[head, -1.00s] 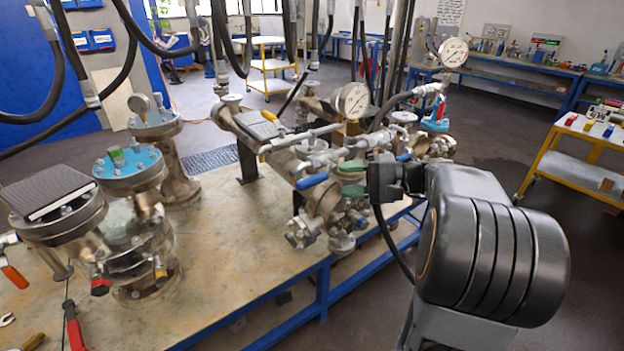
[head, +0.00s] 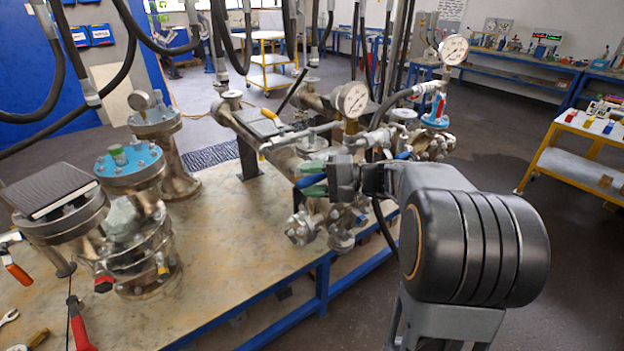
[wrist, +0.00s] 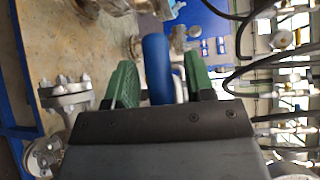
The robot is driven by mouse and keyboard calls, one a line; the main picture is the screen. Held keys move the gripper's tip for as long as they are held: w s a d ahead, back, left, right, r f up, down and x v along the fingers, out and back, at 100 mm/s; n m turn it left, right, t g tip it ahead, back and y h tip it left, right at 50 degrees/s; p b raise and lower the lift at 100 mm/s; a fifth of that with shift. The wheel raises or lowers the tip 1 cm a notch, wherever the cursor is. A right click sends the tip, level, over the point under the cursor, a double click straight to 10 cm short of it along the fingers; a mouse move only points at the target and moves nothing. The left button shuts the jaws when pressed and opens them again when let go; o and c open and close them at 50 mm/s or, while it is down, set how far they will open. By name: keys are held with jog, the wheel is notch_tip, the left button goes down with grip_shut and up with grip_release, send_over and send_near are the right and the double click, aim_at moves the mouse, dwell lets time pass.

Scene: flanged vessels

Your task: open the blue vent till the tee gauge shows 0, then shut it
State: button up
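The blue vent handle (head: 307,181) projects from the pipework at the middle of the bench. My gripper (head: 314,179) is at it, with one green finger on each side. In the wrist view the handle (wrist: 157,65) stands between the green fingers of my gripper (wrist: 159,84), with gaps visible, so the gripper is open. The handle's root is partly hidden.
Flanged vessels (head: 131,168) stand on the bench (head: 215,270) at left. A long bar handle (head: 300,135) lies above the vent. Black hoses (head: 228,45) hang overhead. A yellow cart (head: 570,155) stands at right, with open floor before it.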

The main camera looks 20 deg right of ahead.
grip_shut()
jog(key=shift+f, duration=0.1)
dwell(0.3)
